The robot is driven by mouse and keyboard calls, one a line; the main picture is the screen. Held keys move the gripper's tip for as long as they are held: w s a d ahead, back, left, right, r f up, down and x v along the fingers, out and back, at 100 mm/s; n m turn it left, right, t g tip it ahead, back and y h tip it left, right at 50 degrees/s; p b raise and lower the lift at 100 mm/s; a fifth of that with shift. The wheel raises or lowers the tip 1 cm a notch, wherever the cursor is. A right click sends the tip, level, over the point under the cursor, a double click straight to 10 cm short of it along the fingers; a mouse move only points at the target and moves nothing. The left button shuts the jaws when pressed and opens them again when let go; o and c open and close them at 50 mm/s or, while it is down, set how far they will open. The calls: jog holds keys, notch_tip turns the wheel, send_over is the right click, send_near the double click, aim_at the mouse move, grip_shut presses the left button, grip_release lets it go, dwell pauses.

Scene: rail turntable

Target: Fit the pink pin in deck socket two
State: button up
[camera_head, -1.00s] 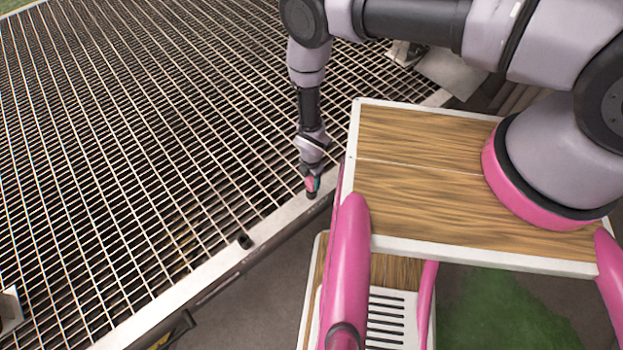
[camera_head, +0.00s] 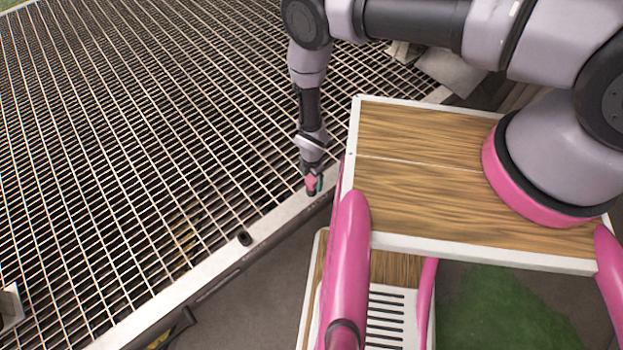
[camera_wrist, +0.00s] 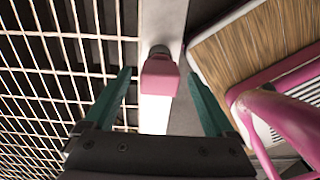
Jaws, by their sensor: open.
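The pink pin (camera_wrist: 161,80) shows in the wrist view as a blocky pink head above the deck's pale rim, with a dark round part (camera_wrist: 158,50) at its far end. I cannot tell how deep the pin sits there. My gripper (camera_wrist: 159,76) is open, its teal fingers on either side of the pin with a gap on both sides. In the head view my gripper (camera_head: 314,188) points down at the rim, the pink head (camera_head: 311,183) between its fingers. A dark socket (camera_head: 244,238) on the rim to the lower left looks empty.
The grated deck (camera_head: 130,140) fills the left, bordered by its pale rim (camera_head: 190,280). My wood-topped base stands close to the right of my gripper. A grey bracket (camera_head: 10,305) is at the deck's left edge.

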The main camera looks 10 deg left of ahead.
notch_tip(320, 180, up, 11)
jog(key=shift+f, duration=0.2)
dwell(0.3)
